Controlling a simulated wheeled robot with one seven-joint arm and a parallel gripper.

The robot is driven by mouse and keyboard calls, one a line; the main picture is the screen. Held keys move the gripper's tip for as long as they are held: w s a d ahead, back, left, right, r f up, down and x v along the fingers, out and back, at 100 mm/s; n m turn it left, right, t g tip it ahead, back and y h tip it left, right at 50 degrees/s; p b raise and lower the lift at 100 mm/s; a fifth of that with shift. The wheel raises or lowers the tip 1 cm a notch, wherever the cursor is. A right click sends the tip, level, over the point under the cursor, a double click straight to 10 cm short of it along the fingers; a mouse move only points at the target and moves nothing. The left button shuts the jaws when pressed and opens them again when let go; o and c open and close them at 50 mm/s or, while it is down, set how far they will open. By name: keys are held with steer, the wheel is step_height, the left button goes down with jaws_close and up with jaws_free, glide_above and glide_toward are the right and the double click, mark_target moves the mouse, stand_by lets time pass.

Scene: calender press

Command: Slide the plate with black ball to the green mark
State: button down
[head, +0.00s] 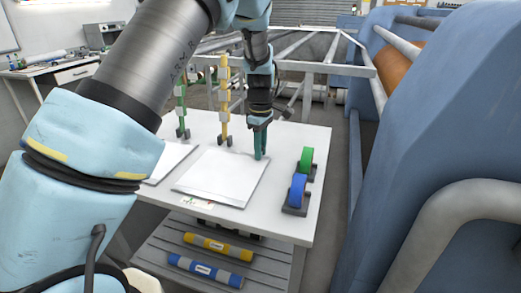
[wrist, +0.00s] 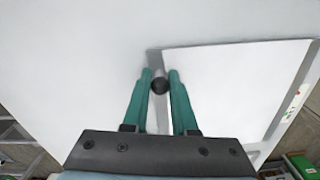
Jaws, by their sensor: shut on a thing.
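My gripper (head: 261,157) is at the far right corner of a white plate (head: 220,178) on the table. In the wrist view its teal fingers (wrist: 159,84) are closed around a dark ball (wrist: 159,86), which sits at the plate's grey edge strip. The plate (wrist: 230,90) also shows there, with a grey rim. The ball is hidden by the fingers in the head view. A small label with red and green print (head: 196,202) lies at the table's front edge. I cannot tell whether it holds the green mark; no other mark on the tabletop is clear.
A second white plate (head: 170,158) lies to the left, partly behind my arm. Yellow (head: 225,95) and green (head: 181,110) posts stand behind. Blue machinery (head: 430,150) is at the right.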

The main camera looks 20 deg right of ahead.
mark_target(246, 155)
steer(key=shift+a, duration=0.1)
stand_by(0.7)
steer(key=shift+w+a, duration=1.35)
steer(key=shift+a, duration=0.15)
steer(key=shift+w+a, duration=0.35)
steer(key=shift+w, duration=0.05)
steer(key=shift+s+d+p, duration=0.15)
steer(key=shift+p, duration=0.25)
stand_by(0.3)
steer(key=c, duration=0.6)
jaws_free()
